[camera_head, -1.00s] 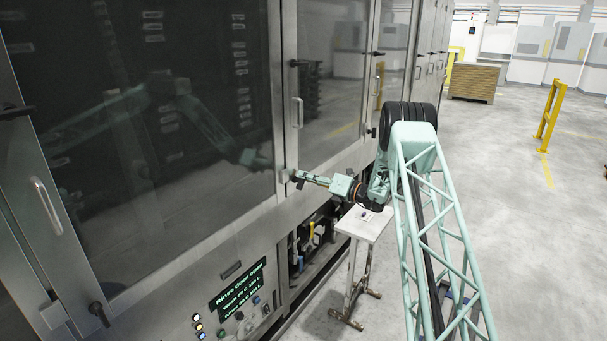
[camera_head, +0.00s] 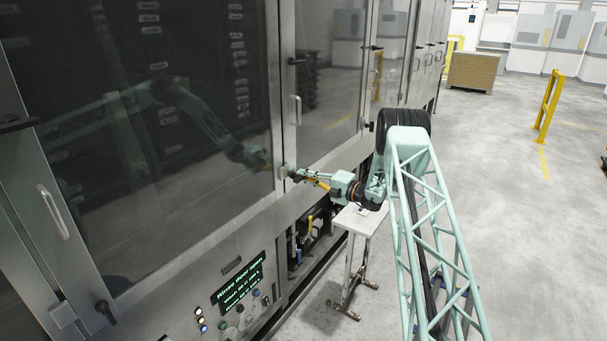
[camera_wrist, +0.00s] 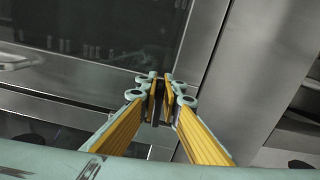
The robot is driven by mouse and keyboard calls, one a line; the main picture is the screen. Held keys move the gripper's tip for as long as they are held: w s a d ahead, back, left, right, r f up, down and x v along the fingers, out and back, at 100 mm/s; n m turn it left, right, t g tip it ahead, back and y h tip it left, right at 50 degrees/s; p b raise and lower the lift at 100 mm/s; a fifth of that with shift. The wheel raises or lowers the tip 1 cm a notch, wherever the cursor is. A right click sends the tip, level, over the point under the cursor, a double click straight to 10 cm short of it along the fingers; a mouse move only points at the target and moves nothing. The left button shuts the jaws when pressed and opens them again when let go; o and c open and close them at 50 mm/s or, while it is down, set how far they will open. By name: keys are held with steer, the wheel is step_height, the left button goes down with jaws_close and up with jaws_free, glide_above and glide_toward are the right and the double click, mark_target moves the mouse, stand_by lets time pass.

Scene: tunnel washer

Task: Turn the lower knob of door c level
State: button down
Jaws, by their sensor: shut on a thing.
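My gripper (camera_head: 292,173) is at the lower edge of the glass door (camera_head: 330,80), by the metal post between two doors. In the wrist view its yellow-sided fingers (camera_wrist: 160,92) are closed on a small dark piece, which I take to be the lower knob (camera_wrist: 157,108). The fingers hide most of the knob, so its exact angle cannot be told. The upper black knob (camera_head: 297,61) of this door sticks out sideways, about level. No door lettering is readable.
A control panel with a lit display (camera_head: 238,280) and buttons is at the lower left. A small white stand (camera_head: 360,220) is below my wrist. A vertical door handle (camera_head: 296,110) is just above my gripper.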

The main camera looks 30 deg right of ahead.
steer(key=shift+f+m, duration=0.15)
steer(key=shift+m, duration=0.45)
steer(key=c, duration=2.8)
jaws_free()
steer(key=shift+v, duration=6)
